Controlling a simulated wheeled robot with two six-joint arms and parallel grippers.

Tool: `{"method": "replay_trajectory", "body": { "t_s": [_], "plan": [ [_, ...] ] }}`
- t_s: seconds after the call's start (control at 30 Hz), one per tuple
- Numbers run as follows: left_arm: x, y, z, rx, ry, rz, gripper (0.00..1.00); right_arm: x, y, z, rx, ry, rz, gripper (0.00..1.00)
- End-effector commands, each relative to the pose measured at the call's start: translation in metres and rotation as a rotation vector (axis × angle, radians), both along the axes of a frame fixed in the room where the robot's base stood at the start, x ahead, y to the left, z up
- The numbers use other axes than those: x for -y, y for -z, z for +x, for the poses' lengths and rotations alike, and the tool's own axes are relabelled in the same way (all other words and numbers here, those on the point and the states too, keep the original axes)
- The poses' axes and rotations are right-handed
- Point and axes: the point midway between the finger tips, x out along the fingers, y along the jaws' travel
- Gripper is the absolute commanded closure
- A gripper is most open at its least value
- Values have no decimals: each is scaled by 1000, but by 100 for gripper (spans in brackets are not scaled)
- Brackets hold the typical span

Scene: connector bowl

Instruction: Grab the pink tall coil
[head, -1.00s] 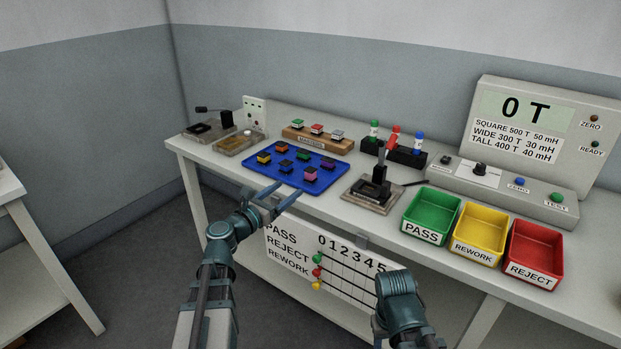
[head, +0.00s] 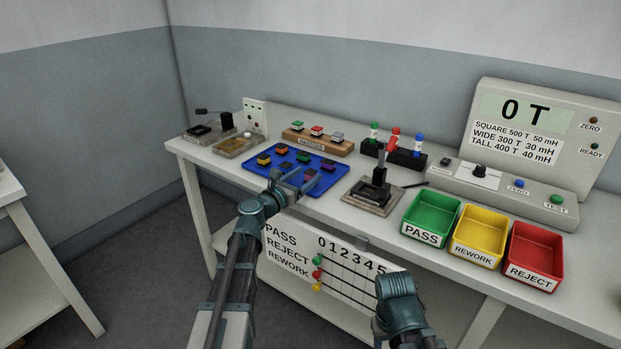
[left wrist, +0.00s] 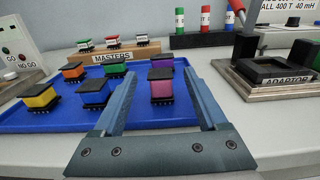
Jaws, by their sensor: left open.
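The pink tall coil (left wrist: 161,86) stands upright on the blue tray (left wrist: 35,120) in the left wrist view, near the tray's right side. My left gripper (left wrist: 158,85) is open, its two fingers on either side of the pink coil in that view. I cannot tell whether the fingers touch it. In the head view my left gripper (head: 293,181) is over the tray's front edge and hides most of the pink coil. My right arm shows at the lower right of the head view, but its gripper jaws are not visible.
Several other coils stand on the tray, including an orange one (head: 264,158) and a purple one (head: 327,165). The adaptor fixture (head: 373,195) is right of the tray. Green (head: 431,217), yellow (head: 479,236) and red (head: 534,254) bins stand farther right.

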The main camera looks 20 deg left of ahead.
Motion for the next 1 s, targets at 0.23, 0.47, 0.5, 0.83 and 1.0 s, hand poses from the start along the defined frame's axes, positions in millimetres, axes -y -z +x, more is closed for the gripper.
{"method": "replay_trajectory", "body": {
  "t_s": [0.23, 0.47, 0.5, 0.83, 1.0],
  "plan": [
    [4, 0, 12, 0, 0, 0, 25, 0, 0, 0, 0, 0, 0, 50],
    [4, 0, 11, 0, 0, 0, 54, 0, 0, 0, 0, 0, 0, 50],
    [4, 0, 11, 0, 0, 0, 61, 0, 0, 0, 0, 0, 0, 50],
    [4, 0, 11, 0, 0, 0, 100, 0, 0, 0, 0, 0, 0, 50],
    [4, 0, 11, 0, 0, 0, 100, 0, 0, 0, 0, 0, 0, 50]
  ]
}}
